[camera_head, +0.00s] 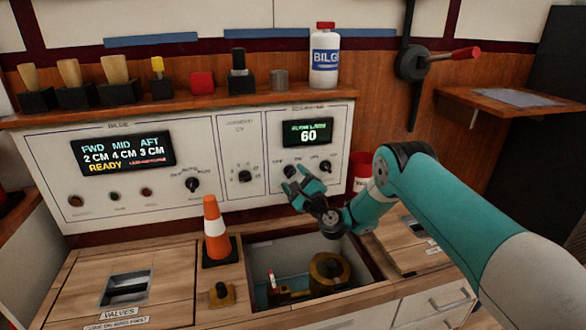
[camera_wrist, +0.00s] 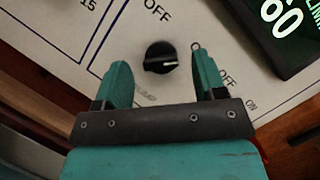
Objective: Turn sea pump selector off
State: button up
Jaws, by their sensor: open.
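A black round selector knob (camera_wrist: 160,57) with a white pointer mark sits between my open fingers in the wrist view. The mark points right in that picture. An OFF label (camera_wrist: 157,10) is above it, and a blurred label ending in "PUMP" (camera_wrist: 145,97) is below. In the head view the knob (camera_head: 290,170) is the left one under the 60 display (camera_head: 307,132). My gripper (camera_head: 297,178) is open in front of it.
Another knob (camera_head: 326,166) is close to the right, with OFF and ON labels. A red container (camera_head: 361,170) stands behind my arm. An orange cone (camera_head: 216,232) and an open hatch (camera_head: 258,247) are below.

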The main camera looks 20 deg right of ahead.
jog(key=shift+w+a+r, duration=0.15)
jog(key=shift+w, duration=0.55)
jog(key=c, duration=0.9)
